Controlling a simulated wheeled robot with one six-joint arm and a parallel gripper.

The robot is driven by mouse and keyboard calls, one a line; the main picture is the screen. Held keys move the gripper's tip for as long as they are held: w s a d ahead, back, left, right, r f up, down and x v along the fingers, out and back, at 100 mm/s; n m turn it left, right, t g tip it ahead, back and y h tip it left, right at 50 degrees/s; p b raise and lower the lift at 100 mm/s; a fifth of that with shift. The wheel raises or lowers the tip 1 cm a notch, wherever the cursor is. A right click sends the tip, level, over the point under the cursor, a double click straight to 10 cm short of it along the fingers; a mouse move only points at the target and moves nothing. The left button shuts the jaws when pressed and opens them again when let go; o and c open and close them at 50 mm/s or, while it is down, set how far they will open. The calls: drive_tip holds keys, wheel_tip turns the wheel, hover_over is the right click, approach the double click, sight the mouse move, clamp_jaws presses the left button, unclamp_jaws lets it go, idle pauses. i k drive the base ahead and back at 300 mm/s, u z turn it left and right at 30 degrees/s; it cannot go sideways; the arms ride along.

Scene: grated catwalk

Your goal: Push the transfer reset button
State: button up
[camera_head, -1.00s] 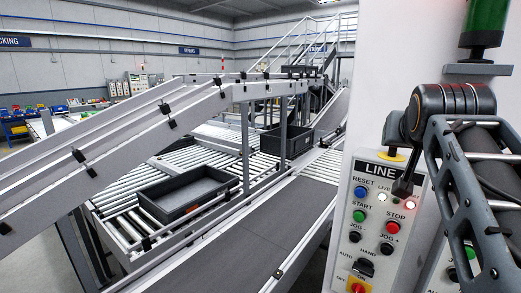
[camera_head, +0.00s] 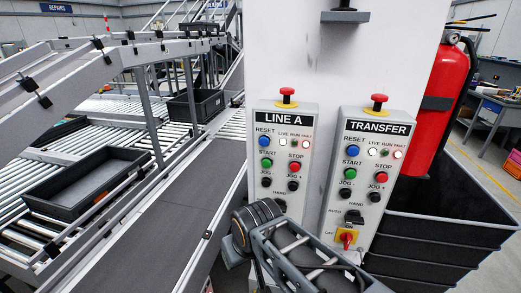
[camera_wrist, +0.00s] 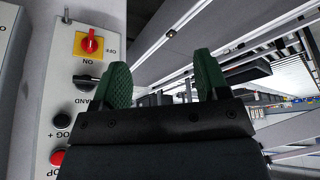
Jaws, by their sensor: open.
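The TRANSFER panel (camera_head: 333,190) is a pale sloped box on the right of the white column in the head view. Its blue reset button (camera_head: 354,151) is at the upper left, under the word RESET, with nothing in front of it. The LINE A panel (camera_head: 305,134) stands to its left with its own blue reset button (camera_head: 265,142). My gripper (camera_wrist: 160,84) has two green fingers, apart and empty. In the wrist view a panel with upside-down lettering lies left of the fingers. My arm is low in the head view; its fingertips are hidden there.
Red mushroom buttons (camera_head: 380,98) top both panels. A yellow-red rotary switch (camera_head: 347,236) is low on the TRANSFER panel. A dark bin (camera_head: 440,226) and a red extinguisher (camera_head: 436,95) stand to the right. Conveyors with black trays (camera_head: 90,182) fill the left.

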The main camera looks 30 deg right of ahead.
sight(353, 151)
drive_tip(key=k, duration=0.5)
drive_tip(key=z, duration=0.95)
drive_tip(key=i, duration=0.45)
drive_tip(key=z, duration=0.5)
